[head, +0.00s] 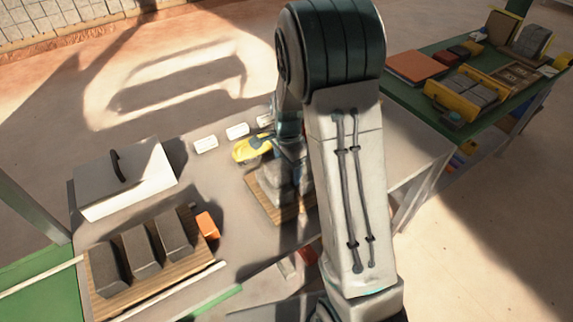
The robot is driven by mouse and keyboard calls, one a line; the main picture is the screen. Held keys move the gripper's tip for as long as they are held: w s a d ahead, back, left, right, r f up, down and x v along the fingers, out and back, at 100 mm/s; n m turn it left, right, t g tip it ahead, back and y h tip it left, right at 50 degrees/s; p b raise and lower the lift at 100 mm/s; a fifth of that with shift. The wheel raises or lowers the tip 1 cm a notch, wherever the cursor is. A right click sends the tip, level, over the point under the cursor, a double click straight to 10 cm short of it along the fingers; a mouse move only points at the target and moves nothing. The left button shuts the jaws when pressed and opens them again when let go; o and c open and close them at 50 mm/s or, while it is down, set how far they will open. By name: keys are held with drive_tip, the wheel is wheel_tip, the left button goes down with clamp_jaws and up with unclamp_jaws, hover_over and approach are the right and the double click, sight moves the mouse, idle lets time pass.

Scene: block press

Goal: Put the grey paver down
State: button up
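Grey blocks (268,178), which look like pavers, sit on a wooden board (282,213) at the middle of the grey table. My arm covers their right side. My gripper (287,158) is down at these blocks, mostly hidden behind my arm. Its fingers cannot be made out, nor whether it holds a paver or whether one touches the board. A yellow and dark item (250,148) shows just left of it; I cannot tell what it is. Three dark grey pavers (141,250) stand in a row on another wooden board (150,284) at the front left.
A white box (130,190) with a dark handle stands at the left. An orange block (208,225) lies beside the left board. Small white labels (206,144) line the back edge. A green table (455,122) at right holds yellow holders with grey blocks (478,90) and a red-orange slab (416,67).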

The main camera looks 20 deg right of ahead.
drive_tip(key=shift+r+p, duration=0.45)
drive_tip(key=shift+r, duration=0.1)
wheel_tip(320, 180, up, 11)
drive_tip(key=s+r+n+t, duration=0.1)
drive_tip(key=s+r+n, duration=0.1)
drive_tip(key=s+n, duration=0.5)
drive_tip(key=s+r+n+t, duration=0.2)
drive_tip(key=s+n, duration=0.5)
drive_tip(key=s, duration=0.7)
drive_tip(key=shift+b+v, duration=0.35)
drive_tip(key=shift+v, duration=0.4)
drive_tip(key=shift+w+a, duration=0.1)
drive_tip(key=shift+a, duration=0.05)
